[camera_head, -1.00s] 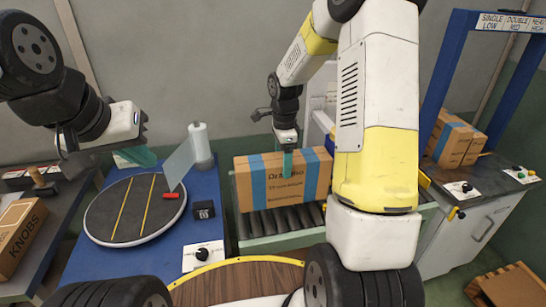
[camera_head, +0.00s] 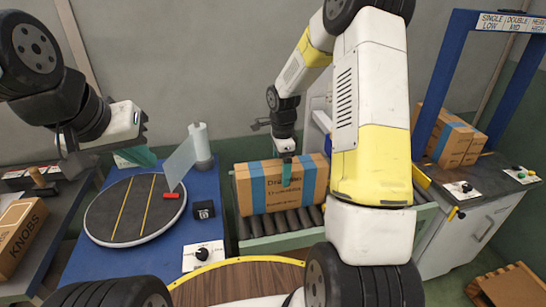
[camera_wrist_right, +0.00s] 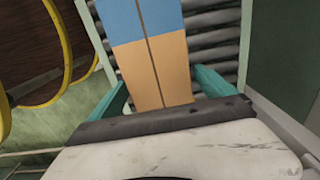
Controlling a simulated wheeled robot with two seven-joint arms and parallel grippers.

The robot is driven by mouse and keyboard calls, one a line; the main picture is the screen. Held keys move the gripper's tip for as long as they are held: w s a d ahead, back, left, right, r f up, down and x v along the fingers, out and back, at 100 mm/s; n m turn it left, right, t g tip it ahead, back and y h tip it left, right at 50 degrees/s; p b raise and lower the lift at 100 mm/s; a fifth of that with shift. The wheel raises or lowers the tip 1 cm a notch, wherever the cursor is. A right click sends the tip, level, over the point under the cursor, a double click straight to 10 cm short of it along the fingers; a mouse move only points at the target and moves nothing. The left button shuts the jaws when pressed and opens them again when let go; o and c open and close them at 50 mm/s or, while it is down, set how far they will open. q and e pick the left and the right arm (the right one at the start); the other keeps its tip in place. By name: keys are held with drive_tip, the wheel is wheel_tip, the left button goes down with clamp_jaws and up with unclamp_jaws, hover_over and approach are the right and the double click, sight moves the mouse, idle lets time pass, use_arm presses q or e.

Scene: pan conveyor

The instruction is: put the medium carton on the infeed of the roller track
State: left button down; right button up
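The brown carton (camera_head: 259,190) with blue tape bands stands upright at the roller track (camera_head: 258,226), low over or on its rollers. It fills the middle of the right wrist view (camera_wrist_right: 165,75). My right gripper (camera_head: 287,172) points down at the carton from above. One teal finger lies against its front face, and in the right wrist view the fingers (camera_wrist_right: 160,93) straddle it closely, shut on it. The carton's underside is hidden, so contact with the rollers cannot be told. My left gripper (camera_head: 105,155) hangs open and empty above the blue table's left side.
A round turntable (camera_head: 110,222) and a small black block (camera_head: 204,209) are on the blue table (camera_head: 85,262). A roll on a stand (camera_head: 200,148) stands behind. A KNOBS box (camera_head: 20,238) is far left.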

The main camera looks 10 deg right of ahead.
drive_tip(key=shift+r, duration=0.15)
wheel_tip(320, 180, up, 12)
drive_tip(key=s+r+n+t, duration=0.3)
drive_tip(key=s+r+n, duration=0.5)
drive_tip(key=s+r, duration=0.2)
drive_tip(key=s+a+r+n+t+y, duration=0.2)
drive_tip(key=s+r+n+t, duration=0.1)
drive_tip(key=s+n, duration=0.7)
drive_tip(key=s, duration=0.4)
drive_tip(key=shift+s, duration=0.15)
